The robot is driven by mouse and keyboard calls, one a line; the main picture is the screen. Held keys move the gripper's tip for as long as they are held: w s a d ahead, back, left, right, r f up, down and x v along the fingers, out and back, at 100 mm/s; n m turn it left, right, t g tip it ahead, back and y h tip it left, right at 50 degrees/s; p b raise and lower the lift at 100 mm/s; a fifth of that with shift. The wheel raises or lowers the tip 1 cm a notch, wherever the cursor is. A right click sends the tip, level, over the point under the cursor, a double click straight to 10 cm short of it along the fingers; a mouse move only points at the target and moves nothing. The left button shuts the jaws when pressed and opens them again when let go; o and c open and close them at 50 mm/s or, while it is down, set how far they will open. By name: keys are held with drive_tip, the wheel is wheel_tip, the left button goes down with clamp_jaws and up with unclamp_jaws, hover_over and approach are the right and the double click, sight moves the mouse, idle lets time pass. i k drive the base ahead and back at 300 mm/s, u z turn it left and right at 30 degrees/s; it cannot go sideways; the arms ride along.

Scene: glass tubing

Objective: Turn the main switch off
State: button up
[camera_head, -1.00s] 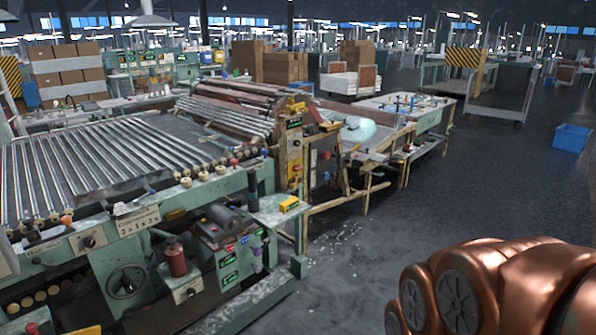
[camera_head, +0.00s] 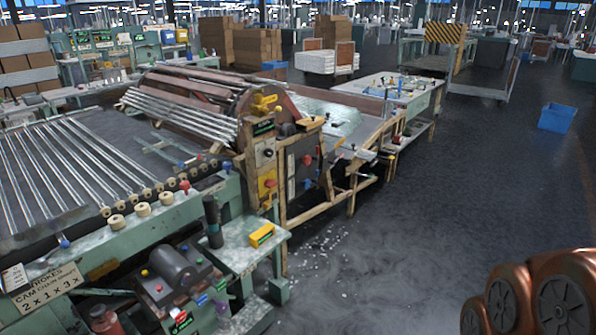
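The glass tubing machine (camera_head: 140,225) fills the left and middle of the head view. On its end stands an upright control panel (camera_head: 265,165) with a dark round knob (camera_head: 268,152) and a red knob on a yellow plate (camera_head: 270,184). A dark cabinet face (camera_head: 303,172) beside it carries another red knob (camera_head: 307,160). I cannot tell which of these is the main switch, or its position; labels are too small to read. My gripper is not in view. Only copper-coloured links of my arm show at the bottom right, well apart from the panel.
A green side table (camera_head: 240,243) with a yellow box (camera_head: 262,235) juts out before the panel. Wooden framing (camera_head: 335,200) stands along the machine's right side. Open floor (camera_head: 430,210) lies to the right, with a blue bin (camera_head: 557,117) farther back. White fragments litter the floor near the machine.

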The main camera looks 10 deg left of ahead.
sight(269, 184)
drive_tip(key=u, duration=0.25)
drive_tip(key=i, duration=0.95)
drive_tip(key=u, duration=1.15)
drive_tip(key=i, duration=0.65)
drive_tip(key=u, duration=0.6)
